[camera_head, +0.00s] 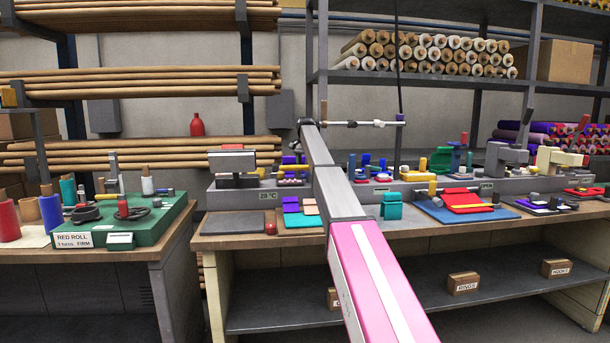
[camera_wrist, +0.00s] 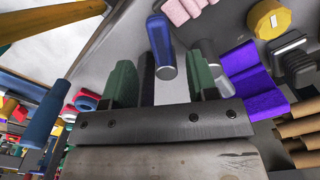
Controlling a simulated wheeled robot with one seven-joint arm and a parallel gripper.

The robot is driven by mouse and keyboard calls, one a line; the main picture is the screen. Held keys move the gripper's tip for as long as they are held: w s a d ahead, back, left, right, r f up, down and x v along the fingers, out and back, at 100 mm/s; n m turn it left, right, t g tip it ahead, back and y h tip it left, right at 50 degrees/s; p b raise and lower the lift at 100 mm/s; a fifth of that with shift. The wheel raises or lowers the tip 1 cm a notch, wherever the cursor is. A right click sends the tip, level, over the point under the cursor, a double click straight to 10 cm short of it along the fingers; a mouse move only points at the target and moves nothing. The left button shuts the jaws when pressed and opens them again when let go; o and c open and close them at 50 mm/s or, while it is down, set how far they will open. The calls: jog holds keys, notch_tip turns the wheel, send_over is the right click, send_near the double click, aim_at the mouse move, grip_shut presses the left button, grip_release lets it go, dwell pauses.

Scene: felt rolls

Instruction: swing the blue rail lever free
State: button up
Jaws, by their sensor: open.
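In the wrist view, a blue bar with a rounded grey-faced end (camera_wrist: 159,40) reaches into the gap between my fingers. It looks like the blue rail lever, but its base and rail are not clear. My gripper (camera_wrist: 161,82) is open, with one green-padded finger on each side of the bar. Space shows between the bar and both fingers, and I see no grip on it. My gripper cannot be made out there, past my pink-and-grey arm.
A purple block (camera_wrist: 250,82) and a dark ribbed part (camera_wrist: 292,60) lie close right of my fingers. A longer blue roll (camera_wrist: 46,113) is at left. In the head view, a teal block (camera_head: 391,206) and red felt (camera_head: 465,200) sit on the bench.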

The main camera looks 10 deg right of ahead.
aim_at(305, 173)
notch_tip(305, 173, down, 6)
jog(key=shift+r, duration=0.2)
grip_shut()
jog(key=shift+a, duration=0.1)
jog(key=m, duration=0.1)
jog(key=w+a+m, duration=0.1)
jog(key=shift+m, duration=0.4)
jog(key=shift+w+a+m, duration=0.2)
jog(key=shift+w+m, duration=0.05)
jog(key=shift+m, duration=0.5)
jog(key=shift+w+a+m, duration=0.2)
jog(key=shift+w+m, duration=0.05)
jog(key=shift+m, duration=0.5)
jog(key=shift+r, duration=0.1)
grip_release()
